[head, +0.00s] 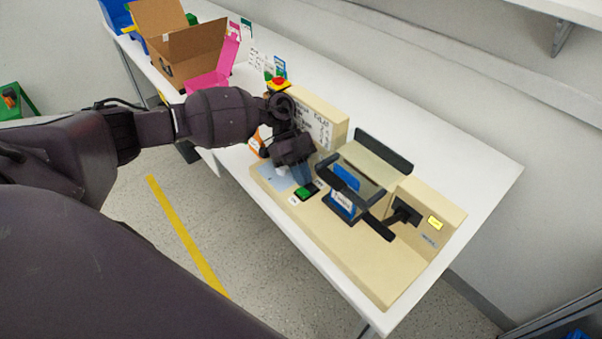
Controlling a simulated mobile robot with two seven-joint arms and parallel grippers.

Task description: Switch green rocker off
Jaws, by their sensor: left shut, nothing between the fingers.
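The green rocker (305,191) sits in a dark housing on the beige control panel (369,279), with small white labels on either side of it. My left gripper (302,178) reaches over the panel from the left, pointing down. Its fingers are shut and empty, just behind the rocker in the picture. I cannot tell whether the fingertips touch the rocker, nor which way it is tipped. My right gripper is not in view.
A black-handled frame with a blue block (345,177) stands right of the rocker. A red emergency button (279,81) is behind my left wrist. Cardboard (199,50) and pink boxes stand at the table's far left. The white table (430,150) is clear behind the panel.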

